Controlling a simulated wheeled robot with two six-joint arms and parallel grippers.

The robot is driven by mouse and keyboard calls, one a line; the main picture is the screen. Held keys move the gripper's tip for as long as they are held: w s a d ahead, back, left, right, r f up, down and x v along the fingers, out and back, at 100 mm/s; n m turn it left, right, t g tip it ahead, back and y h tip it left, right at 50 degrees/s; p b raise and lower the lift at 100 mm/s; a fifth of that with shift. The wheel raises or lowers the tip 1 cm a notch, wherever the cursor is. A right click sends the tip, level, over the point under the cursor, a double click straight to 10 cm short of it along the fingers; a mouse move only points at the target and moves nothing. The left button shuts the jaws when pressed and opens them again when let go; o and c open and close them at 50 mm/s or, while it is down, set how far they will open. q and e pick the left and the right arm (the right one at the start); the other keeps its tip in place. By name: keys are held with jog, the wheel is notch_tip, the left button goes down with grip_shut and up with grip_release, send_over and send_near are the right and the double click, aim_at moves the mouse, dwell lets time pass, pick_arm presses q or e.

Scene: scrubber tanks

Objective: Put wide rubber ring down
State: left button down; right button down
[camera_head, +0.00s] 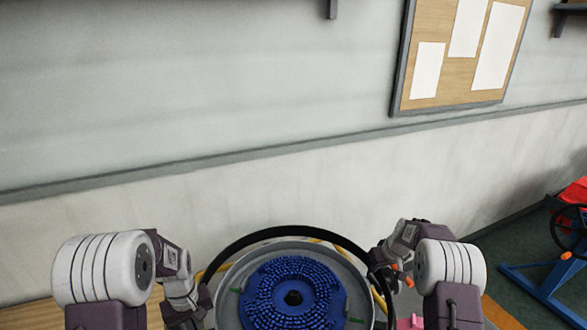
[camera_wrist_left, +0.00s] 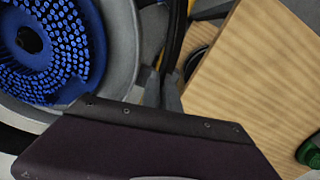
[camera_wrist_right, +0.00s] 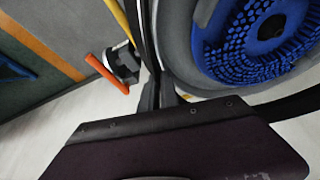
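The wide rubber ring (camera_head: 290,231) is a thin black hoop. In the head view its far arc curves beyond the grey round rim (camera_head: 228,297) that surrounds a blue bristled disc (camera_head: 270,275). My left gripper (camera_head: 203,303) is at the ring's left side. In the left wrist view the black band (camera_wrist_left: 176,40) runs between its fingertips (camera_wrist_left: 162,90). My right gripper (camera_head: 383,275) is at the ring's right side. In the right wrist view the band (camera_wrist_right: 151,45) runs between its fingertips (camera_wrist_right: 160,90). Both look shut on it. The ring's near part is out of view; its height above the rim is unclear.
A wooden surface (camera_wrist_left: 250,80) lies left of the round part, with a green object (camera_wrist_left: 309,152) by its edge. An orange handle (camera_wrist_right: 107,73) is close to my right gripper. A pale wall with a pinboard (camera_head: 440,75) stands behind. A blue frame (camera_head: 545,290) is at far right.

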pick_arm(q)
jog(key=shift+w+r, duration=0.1)
jog(key=shift+r, duration=0.05)
pick_arm(e)
jog(key=shift+w+r, duration=0.15)
